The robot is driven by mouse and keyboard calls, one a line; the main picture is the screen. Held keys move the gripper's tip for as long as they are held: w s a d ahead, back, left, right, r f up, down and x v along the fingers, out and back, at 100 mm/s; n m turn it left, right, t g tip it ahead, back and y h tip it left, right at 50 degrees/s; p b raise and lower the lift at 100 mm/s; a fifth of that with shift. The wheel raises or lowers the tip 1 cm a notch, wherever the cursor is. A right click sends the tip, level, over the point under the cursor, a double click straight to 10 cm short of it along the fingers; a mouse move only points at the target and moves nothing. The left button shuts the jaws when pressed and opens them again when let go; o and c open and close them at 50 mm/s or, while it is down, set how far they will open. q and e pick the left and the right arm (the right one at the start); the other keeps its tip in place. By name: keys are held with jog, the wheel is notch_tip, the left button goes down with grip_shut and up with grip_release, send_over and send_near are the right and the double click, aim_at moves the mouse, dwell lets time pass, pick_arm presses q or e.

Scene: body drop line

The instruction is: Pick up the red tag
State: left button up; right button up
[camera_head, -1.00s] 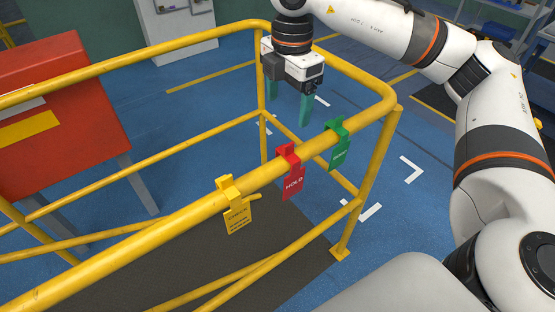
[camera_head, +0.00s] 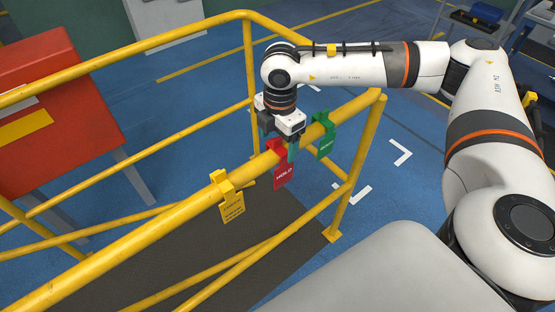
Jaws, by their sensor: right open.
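The red tag (camera_head: 283,176), marked HOLD, hangs on the yellow rail between a yellow tag (camera_head: 231,205) on its left and a green tag (camera_head: 325,145) on its right. My right gripper (camera_head: 281,148) points down right over the top of the red tag. It is open, and one green finger shows beside the tag's upper right edge. The gripper body hides part of the tag's clip and the other finger, so I cannot tell whether the fingers touch it. My left gripper is out of view.
The yellow rail (camera_head: 160,226) runs diagonally, with posts and lower bars below it. Blue floor (camera_head: 380,195) with white corner marks is clear to the right.

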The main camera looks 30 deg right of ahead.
jog(key=c, duration=1.3)
